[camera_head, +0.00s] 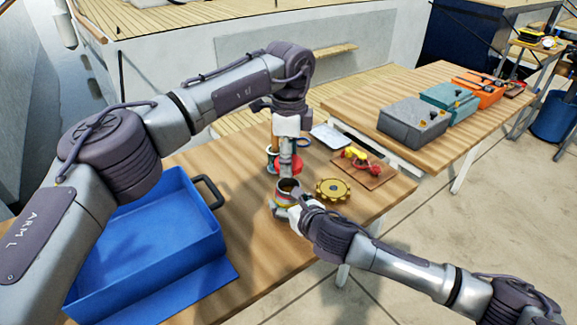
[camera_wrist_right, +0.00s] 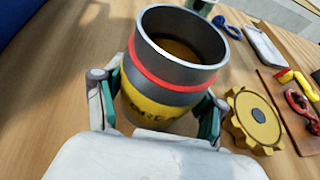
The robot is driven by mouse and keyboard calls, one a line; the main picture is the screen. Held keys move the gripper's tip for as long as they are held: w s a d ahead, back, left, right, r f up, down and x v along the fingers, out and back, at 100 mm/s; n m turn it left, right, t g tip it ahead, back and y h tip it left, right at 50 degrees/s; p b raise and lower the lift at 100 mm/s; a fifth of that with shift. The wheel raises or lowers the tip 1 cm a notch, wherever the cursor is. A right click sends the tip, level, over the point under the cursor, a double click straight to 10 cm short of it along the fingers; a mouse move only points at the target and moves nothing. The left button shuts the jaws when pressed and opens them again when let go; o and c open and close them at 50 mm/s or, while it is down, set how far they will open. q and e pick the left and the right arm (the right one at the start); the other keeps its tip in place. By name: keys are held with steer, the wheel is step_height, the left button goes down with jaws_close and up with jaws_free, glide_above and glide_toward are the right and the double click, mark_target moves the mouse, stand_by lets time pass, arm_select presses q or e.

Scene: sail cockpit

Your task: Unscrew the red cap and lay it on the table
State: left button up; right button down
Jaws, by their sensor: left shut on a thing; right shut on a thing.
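The grey jar (camera_head: 287,189) stands upright on the wooden table with its top open. In the right wrist view the jar (camera_wrist_right: 172,87) shows a red band, a yellow label and a dark inside. My right gripper (camera_wrist_right: 155,118) is shut around its lower body; the same gripper (camera_head: 290,207) comes in from the front right in the head view. The red cap (camera_head: 289,166) is above and slightly behind the jar, apart from its rim. My left gripper (camera_head: 288,153) points down and is shut on the cap; its fingers are small and partly hidden.
A yellow gear (camera_head: 333,189) lies close right of the jar. Behind it are a board (camera_head: 374,180) with red and yellow parts, a pale tray (camera_head: 330,136) and a blue item (camera_wrist_right: 228,27). A blue bin (camera_head: 150,245) fills the table's left. Bare table lies in front of the jar.

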jaws_free()
steer(key=v, duration=1.2)
steer(key=shift+f, duration=0.1)
steer(key=shift+d, duration=0.1)
